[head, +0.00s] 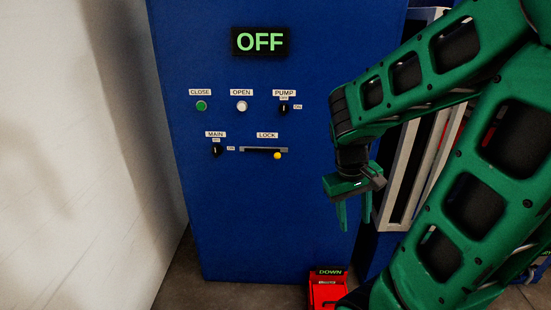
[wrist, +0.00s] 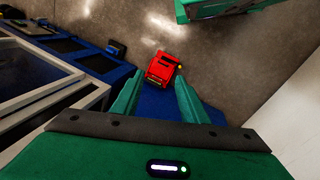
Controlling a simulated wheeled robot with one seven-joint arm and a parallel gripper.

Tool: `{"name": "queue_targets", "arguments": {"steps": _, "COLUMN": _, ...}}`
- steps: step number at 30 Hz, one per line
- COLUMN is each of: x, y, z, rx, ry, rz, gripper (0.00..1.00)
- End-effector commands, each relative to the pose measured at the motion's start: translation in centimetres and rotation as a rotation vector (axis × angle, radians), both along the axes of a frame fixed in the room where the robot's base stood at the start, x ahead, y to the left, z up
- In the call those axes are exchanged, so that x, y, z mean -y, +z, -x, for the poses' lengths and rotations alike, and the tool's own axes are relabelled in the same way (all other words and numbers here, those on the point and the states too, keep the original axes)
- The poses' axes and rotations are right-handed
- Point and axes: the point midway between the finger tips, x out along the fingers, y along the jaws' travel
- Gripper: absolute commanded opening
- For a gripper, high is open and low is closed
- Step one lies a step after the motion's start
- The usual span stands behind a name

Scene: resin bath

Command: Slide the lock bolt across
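The lock bolt's yellow knob (head: 277,156) sits at the right end of the dark horizontal slot (head: 262,150) under the LOCK label on the blue panel. My gripper (head: 355,214) hangs to the right of and below the knob, fingers pointing down, apart from it. The gripper is open and empty; its two green fingers also show apart in the wrist view (wrist: 158,98). The lock bolt cannot be made out in the wrist view.
The blue panel (head: 230,230) carries a MAIN switch (head: 216,151), PUMP switch (head: 283,107), green CLOSE button (head: 201,106), white OPEN button (head: 241,106) and an OFF display (head: 260,41). A red DOWN pedal (head: 326,289) is on the floor. A pale wall (head: 80,150) is at left.

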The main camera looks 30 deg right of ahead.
Motion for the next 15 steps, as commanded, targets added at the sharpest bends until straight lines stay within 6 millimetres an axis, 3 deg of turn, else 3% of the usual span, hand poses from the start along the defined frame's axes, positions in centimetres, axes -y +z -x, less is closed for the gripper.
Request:
{"name": "queue_targets", "arguments": {"steps": 6, "x": 3.8, "y": -2.8, "z": -4.5, "rx": -0.115, "ry": 0.242, "rz": 0.218, "gripper": 0.40}}
{"name": "queue_targets", "arguments": {"steps": 15, "x": 7.5, "y": -4.0, "z": -11.6, "rx": -0.312, "ry": 0.648, "rz": 0.569, "gripper": 0.40}}
